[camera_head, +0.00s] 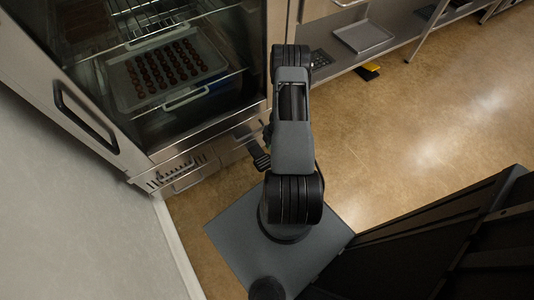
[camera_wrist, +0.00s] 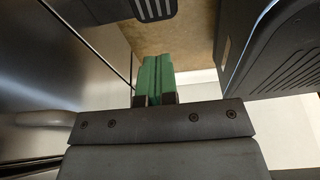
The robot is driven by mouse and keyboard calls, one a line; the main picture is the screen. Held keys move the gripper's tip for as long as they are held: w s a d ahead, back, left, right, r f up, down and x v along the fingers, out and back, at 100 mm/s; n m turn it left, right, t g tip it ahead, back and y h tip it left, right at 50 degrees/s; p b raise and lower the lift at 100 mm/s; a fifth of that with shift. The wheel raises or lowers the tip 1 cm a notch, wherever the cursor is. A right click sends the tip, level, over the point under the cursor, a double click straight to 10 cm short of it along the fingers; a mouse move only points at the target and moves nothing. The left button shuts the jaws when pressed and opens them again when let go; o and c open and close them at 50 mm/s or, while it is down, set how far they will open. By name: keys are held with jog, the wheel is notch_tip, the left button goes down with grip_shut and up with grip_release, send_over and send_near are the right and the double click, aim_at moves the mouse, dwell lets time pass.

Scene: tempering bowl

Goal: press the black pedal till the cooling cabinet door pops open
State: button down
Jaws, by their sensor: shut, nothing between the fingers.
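The cooling cabinet (camera_head: 140,158) stands at the left of the head view, with a steel frame, a glass door (camera_head: 205,115) and a black handle (camera_head: 85,116). The door looks shut. The black ridged pedal (camera_head: 258,157) sticks out low at the cabinet's front, partly behind my arm. In the wrist view a black ridged piece, apparently the pedal (camera_wrist: 154,8), shows at the top edge, cut off by the frame. My gripper (camera_wrist: 157,68) has green fingers, shut and empty, apart from the pedal in that picture. In the head view my arm mostly hides the gripper.
Inside the cabinet a tray (camera_head: 122,98) holds rows of dark chocolates. A steel shelf (camera_head: 325,73) with a tray runs along the back. The brown floor (camera_head: 430,120) at the right is clear.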

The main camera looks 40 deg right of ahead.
aim_at(266, 166)
jog(key=b+x, duration=0.1)
jog(key=x, duration=0.3)
jog(key=b+x, duration=0.2)
jog(key=x, duration=0.2)
jog(key=b+x, duration=0.2)
jog(key=x, duration=0.2)
jog(key=shift+d+f, duration=0.3)
jog(key=shift+d, duration=0.05)
jog(key=shift+f+b, duration=0.45)
jog(key=f+b, duration=0.2)
jog(key=f, duration=0.1)
jog(key=f+b, duration=0.2)
jog(key=shift+s+f, duration=0.1)
jog(key=shift+s, duration=0.25)
jog(key=shift+s+a, duration=0.1)
jog(key=shift+r+p, duration=0.3)
jog(key=s+d+r+p, duration=0.1)
jog(key=s+r+p, duration=0.1)
jog(key=r, duration=0.4)
jog(key=s+d+r+p, duration=0.1)
jog(key=s+r+p, duration=0.1)
jog(key=r+p, duration=0.3)
jog(key=shift+s+p+v, duration=0.2)
jog(key=shift+p+v, duration=0.1)
jog(key=shift+v, duration=0.65)
